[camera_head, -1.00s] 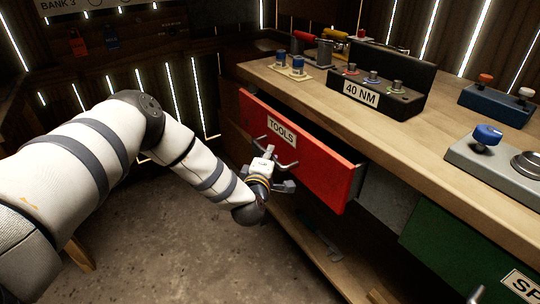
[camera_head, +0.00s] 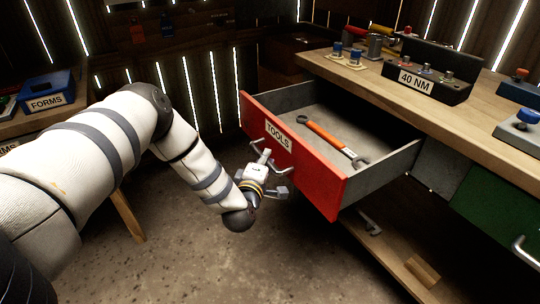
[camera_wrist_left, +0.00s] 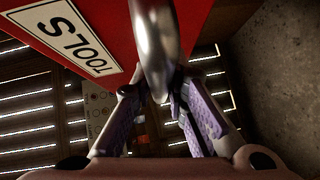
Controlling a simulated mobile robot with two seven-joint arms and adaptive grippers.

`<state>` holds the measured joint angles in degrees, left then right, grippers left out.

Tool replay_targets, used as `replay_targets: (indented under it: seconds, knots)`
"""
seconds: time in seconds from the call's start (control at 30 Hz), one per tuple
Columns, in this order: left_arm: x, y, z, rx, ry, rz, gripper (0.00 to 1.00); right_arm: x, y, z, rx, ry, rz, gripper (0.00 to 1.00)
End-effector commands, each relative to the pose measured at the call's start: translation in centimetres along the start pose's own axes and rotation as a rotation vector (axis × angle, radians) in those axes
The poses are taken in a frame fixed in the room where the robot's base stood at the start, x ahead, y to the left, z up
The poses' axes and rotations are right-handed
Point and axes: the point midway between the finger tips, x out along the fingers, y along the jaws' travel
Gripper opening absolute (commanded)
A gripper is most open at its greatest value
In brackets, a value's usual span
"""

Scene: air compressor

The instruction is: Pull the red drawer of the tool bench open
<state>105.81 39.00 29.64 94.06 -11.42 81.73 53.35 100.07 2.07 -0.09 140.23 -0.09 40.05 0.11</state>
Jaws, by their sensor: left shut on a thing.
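The red drawer (camera_head: 318,187), labelled TOOLS, stands well out from the tool bench (camera_head: 385,91). Its grey inside shows, with an orange-handled wrench (camera_head: 325,139) lying in it. My left gripper (camera_head: 268,164) is at the metal handle on the drawer's red front. In the left wrist view, the handle (camera_wrist_left: 155,50) runs down between the two fingers of my left gripper (camera_wrist_left: 160,100), which is shut on it. The red front (camera_wrist_left: 105,20) with its label is close beside the fingers. My right gripper is not in view.
A black 40 NM block (camera_head: 425,75) and several knobbed fixtures stand on the bench top. A green drawer (camera_head: 500,205) is at the right. A blue FORMS tray (camera_head: 47,92) sits on a table at the left. A low wooden shelf (camera_head: 385,255) lies under the bench. Bare floor is in front.

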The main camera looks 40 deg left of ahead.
Motion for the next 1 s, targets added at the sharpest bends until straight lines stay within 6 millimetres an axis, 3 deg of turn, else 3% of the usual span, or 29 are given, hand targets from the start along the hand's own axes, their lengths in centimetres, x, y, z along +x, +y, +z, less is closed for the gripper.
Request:
replay_targets:
  seconds: [0.67, 0.7, 0.77, 1.0]
  knots:
    - [-0.97, -0.24, -0.96, 0.002, -0.001, 0.002, 0.00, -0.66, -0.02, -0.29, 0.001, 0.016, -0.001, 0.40]
    - [-0.97, -0.24, -0.95, 0.002, -0.001, 0.002, 0.20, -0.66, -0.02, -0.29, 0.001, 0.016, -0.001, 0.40]
    - [-0.97, -0.24, -0.95, 0.002, -0.001, 0.002, 0.34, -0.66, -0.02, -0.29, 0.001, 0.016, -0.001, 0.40]
    - [-0.96, -0.24, -0.95, 0.001, -0.001, 0.001, 0.35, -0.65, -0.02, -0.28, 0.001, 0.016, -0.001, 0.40]
